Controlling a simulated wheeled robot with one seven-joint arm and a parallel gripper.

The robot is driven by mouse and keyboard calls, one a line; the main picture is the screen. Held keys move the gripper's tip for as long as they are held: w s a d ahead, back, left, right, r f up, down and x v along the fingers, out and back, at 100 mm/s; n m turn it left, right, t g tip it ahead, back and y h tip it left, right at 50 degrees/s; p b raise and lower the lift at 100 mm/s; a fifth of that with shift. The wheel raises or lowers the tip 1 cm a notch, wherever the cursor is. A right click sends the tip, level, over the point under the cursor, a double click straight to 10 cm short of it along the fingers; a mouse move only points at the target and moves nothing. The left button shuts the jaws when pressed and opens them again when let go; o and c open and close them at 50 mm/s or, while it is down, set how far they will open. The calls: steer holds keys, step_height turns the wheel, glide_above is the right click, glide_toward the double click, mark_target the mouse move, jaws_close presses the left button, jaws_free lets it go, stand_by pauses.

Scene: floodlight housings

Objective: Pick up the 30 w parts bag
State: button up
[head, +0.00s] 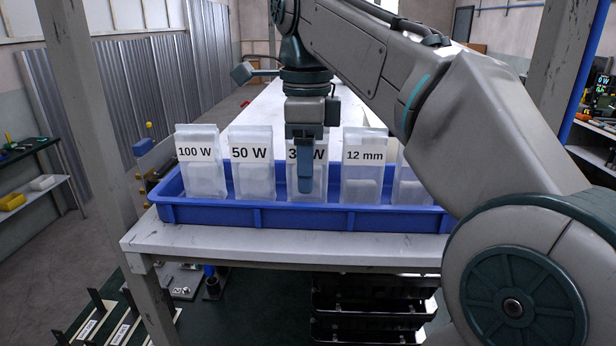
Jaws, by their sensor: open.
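The bag (292,186) behind my gripper is clear and whitish, with a label that is partly covered. I can read a "3" and a "W" on it. It stands upright in the blue tray (240,217), third from the left. My gripper (305,185) points down in front of this bag and hides the middle of it. Its jaws are open, seen edge-on, with nothing visibly held. I cannot tell whether a finger touches the bag.
The 100 W bag (203,180) and 50 W bag (252,183) stand to the left. The 12 mm bag (361,187) stands to the right, and another bag (408,188) is partly hidden by my arm. The white table (200,242) has a narrow clear front strip.

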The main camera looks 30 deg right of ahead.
steer(key=c, duration=1.1)
